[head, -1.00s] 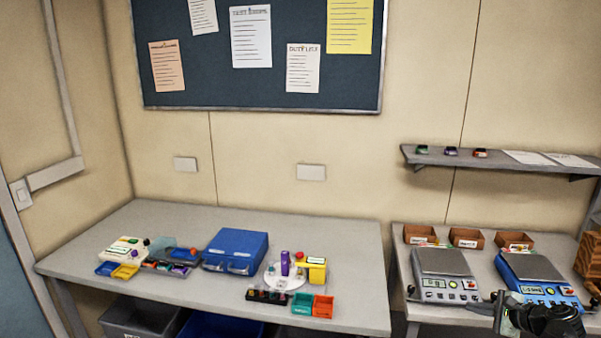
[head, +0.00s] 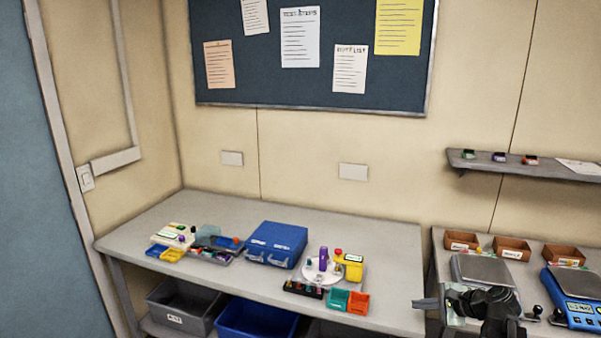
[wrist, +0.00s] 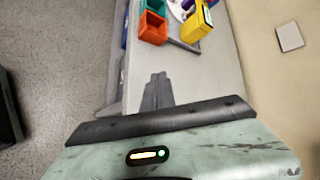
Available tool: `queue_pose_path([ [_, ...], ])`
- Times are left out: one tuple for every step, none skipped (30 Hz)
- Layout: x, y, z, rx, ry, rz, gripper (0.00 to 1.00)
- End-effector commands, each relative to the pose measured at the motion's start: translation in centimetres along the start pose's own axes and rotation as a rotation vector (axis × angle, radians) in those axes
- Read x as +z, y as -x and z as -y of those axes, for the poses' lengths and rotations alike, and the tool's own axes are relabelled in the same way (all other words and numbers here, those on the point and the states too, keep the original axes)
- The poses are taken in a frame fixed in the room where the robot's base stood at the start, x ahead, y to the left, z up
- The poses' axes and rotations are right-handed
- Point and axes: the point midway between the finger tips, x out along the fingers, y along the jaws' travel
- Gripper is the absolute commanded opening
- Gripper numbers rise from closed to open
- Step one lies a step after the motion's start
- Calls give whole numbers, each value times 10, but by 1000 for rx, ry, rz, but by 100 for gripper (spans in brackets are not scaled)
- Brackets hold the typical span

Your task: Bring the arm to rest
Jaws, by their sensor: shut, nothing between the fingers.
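My gripper (head: 428,303) is at the lower right of the head view, in front of the gap between the two tables. Its fingers are together and empty, pointing left. In the wrist view my gripper (wrist: 157,92) shows as a closed dark pair of fingers over the grey tabletop edge. Nothing is held. The rest of my arm shows behind it, in front of the left scale (head: 480,270).
The left table (head: 390,240) carries a blue case (head: 277,245), a yellow box (head: 350,267), and teal (head: 338,300) and orange (head: 357,303) bins. A blue scale (head: 575,290) and brown boxes (head: 512,249) stand at right. Tubs (head: 185,307) sit below the left table.

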Motion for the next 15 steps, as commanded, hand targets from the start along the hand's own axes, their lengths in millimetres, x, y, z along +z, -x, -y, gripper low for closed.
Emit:
queue_pose_path([
  [36, -31, -6, 62, 63, 34, 0],
  [56, -48, -11, 103, 106, 50, 0],
  [82, -69, -20, 160, 173, 69, 0],
  [101, -83, -28, 204, 227, 81, 0],
  [120, -96, -38, 250, 285, 94, 0],
  [142, -110, -51, 309, 365, 108, 0],
  [158, -120, -61, 352, 426, 117, 0],
  [171, -127, -71, 395, 488, 126, 0],
  [187, -135, -85, 449, 569, 136, 0],
  [197, -140, -94, 489, 632, 142, 0],
  [206, -143, -104, 529, 694, 148, 0],
  [216, -146, -116, 583, 779, 155, 0],
  [222, -147, -126, 625, 845, 158, 0],
  [226, -146, -135, 671, 915, 162, 0],
  [226, -143, -146, 734, 1010, 162, 0],
])
